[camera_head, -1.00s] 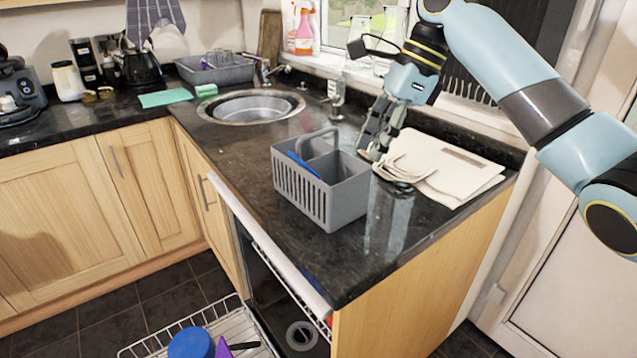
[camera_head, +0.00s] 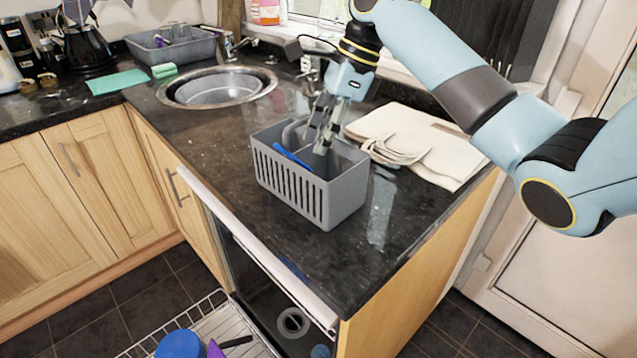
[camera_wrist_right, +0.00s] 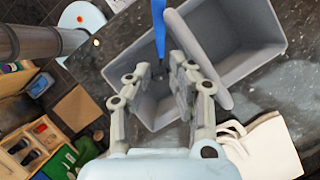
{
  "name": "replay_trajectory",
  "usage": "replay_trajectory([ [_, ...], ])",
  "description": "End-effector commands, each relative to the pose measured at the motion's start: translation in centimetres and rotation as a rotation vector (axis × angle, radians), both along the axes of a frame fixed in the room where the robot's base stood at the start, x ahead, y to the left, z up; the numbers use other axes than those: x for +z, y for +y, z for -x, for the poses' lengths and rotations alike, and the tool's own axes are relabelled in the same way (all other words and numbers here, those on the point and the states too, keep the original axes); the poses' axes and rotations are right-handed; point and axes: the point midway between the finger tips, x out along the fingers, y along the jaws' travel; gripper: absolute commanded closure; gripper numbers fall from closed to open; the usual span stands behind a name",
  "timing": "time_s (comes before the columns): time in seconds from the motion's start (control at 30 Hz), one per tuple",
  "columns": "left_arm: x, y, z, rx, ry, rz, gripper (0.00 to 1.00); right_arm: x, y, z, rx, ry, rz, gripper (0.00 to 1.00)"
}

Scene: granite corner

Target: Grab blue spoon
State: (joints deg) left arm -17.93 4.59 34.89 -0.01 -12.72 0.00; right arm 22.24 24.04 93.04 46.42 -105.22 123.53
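The blue spoon (camera_head: 291,157) rests in the grey cutlery caddy (camera_head: 325,205), its blue part lying slantwise at the left rim. My right gripper (camera_head: 321,142) points down over and into the caddy, just right of the spoon. In the right wrist view, the two fingers of this gripper (camera_wrist_right: 162,72) are spread apart. The spoon (camera_wrist_right: 159,28) runs down from the top edge toward the gap between them; I see no grip on it. Its lower part is hidden. The caddy's handle (camera_wrist_right: 198,58) lies close by the right finger. My left gripper is not in view.
A cream folded cloth (camera_head: 425,143) lies behind and right of the caddy. The sink (camera_head: 218,88) and a grey dish tub (camera_head: 172,47) are farther back. An open dishwasher rack (camera_head: 225,335) with a blue item (camera_head: 180,345) is below the front edge. The counter left of the caddy is clear.

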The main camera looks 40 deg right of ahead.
Motion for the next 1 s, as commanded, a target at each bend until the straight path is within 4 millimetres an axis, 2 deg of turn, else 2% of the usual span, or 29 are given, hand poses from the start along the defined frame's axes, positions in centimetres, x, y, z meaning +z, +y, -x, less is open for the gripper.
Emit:
replay_trajectory([
  [0.2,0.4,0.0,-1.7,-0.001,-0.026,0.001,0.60,-3.2,1.0,-0.4,-0.001,0.004,-0.002,0.79],
  [0.33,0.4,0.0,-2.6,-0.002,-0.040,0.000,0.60,-4.5,1.4,-0.6,-0.001,0.003,0.000,0.79],
  [1.0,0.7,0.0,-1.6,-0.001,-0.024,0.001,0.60,-4.7,1.5,-0.6,0.000,0.003,0.000,0.79],
])
